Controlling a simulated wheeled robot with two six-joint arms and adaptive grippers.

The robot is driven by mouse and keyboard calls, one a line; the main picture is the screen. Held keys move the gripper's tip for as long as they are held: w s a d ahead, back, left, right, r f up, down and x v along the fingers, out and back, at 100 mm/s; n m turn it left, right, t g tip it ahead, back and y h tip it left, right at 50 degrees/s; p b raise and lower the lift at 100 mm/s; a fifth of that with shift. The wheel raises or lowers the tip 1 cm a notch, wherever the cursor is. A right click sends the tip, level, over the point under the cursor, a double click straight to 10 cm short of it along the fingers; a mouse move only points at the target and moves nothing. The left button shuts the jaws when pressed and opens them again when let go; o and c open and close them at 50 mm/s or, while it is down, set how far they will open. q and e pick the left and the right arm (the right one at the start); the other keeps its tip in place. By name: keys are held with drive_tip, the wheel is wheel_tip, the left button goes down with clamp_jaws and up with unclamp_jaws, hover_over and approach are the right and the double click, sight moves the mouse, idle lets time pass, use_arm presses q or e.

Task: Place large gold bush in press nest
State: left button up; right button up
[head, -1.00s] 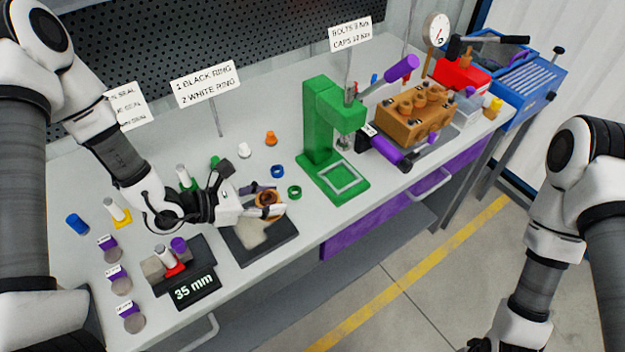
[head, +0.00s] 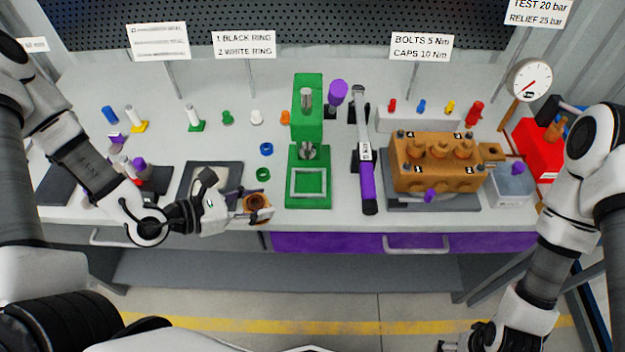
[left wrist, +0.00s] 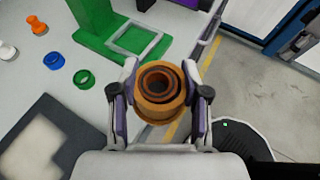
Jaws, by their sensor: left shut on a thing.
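The large gold bush (left wrist: 158,90) is a round, stepped ring with a dark hole, held in my left gripper (left wrist: 160,92). Its fingers sit on both sides of the bush. In the head view the bush (head: 257,203) is at the tip of my left gripper (head: 250,207), near the table's front edge and left of the green press (head: 307,105). The press nest is a pale square frame (head: 291,185) on the press's green base. It looks empty and also shows in the left wrist view (left wrist: 115,44). My right gripper (head: 465,345) is at the bottom edge, its fingers mostly cut off.
A blue ring (head: 266,149) and a green ring (head: 263,174) lie just left of the press. A purple-handled torque wrench (head: 367,180) lies right of it. Farther right is the gold pump block (head: 438,175). A dark mat (head: 226,170) lies behind my left gripper.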

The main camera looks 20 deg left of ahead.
use_arm(q)
drive_tip(key=shift+s+a+f, duration=0.1)
drive_tip(key=shift+s+a, duration=0.05)
drive_tip(key=shift+s, duration=0.15)
drive_tip(key=w+d+b, duration=0.1)
drive_tip(key=b, duration=0.1)
drive_tip(key=w+f+b, duration=0.1)
drive_tip(key=w+b, duration=0.1)
drive_tip(key=b, duration=0.1)
drive_tip(key=w+d+b, duration=0.1)
drive_tip(key=w+b, duration=0.1)
drive_tip(key=shift+w+d+f+b, duration=0.1)
drive_tip(key=shift+d+f+b, duration=0.2)
drive_tip(key=shift+f+b, duration=0.05)
drive_tip(key=p, duration=0.2)
hover_over(310, 183)
drive_tip(key=s, duration=0.1)
drive_tip(key=shift+s+a+r, duration=0.2)
drive_tip(key=shift+a+r, duration=0.1)
drive_tip(key=shift+a, duration=0.05)
drive_tip(key=shift+w+d+f, duration=0.1)
drive_tip(key=shift+w+d, duration=0.25)
drive_tip(key=shift+w, duration=0.25)
wheel_tip(310, 183, down, 3)
drive_tip(key=shift+f+p, duration=0.2)
drive_tip(key=shift+p, duration=0.4)
drive_tip(key=shift+w+f, duration=0.1)
drive_tip(key=shift+f, duration=0.05)
